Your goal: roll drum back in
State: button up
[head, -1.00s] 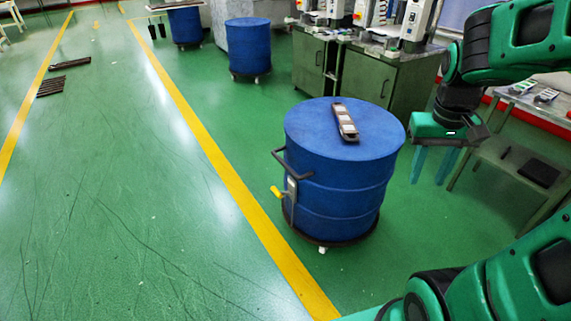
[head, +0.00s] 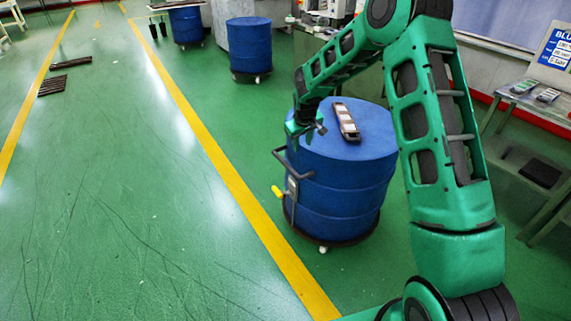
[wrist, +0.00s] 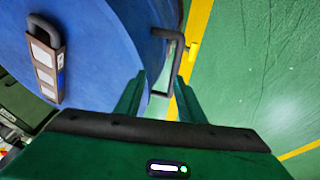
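The blue drum (head: 345,195) stands upright on a low dark wheeled base (head: 325,240), beside the yellow floor line. A dark bar handle (head: 296,172) with a yellow knob (head: 277,191) sticks out from its left side. The handle (wrist: 172,45) and yellow knob (wrist: 193,50) also show in the wrist view. My gripper (head: 300,138) is above the drum's left rim, near the handle. In the wrist view my gripper (wrist: 160,88) is open, its two fingers apart, with the lower part of the handle showing between them. I cannot tell whether they touch it.
A dark-framed device with pale panels (head: 347,121) lies on the drum's lid. Another blue drum (head: 249,45) stands farther back. A side table (head: 515,100) is at the right. Dark bars (head: 70,63) lie on the floor at far left. The green floor left of the yellow line is mostly clear.

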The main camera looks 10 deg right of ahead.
send_near(285, 163)
jog(key=shift+n+t+y, duration=0.3)
jog(key=shift+n, duration=0.1)
jog(key=x, duration=0.5)
jog(key=d+x, duration=0.1)
jog(key=x, duration=0.2)
jog(key=shift+s+f, duration=0.2)
jog(key=shift+f, duration=0.05)
jog(key=shift+a, duration=0.15)
grip_shut()
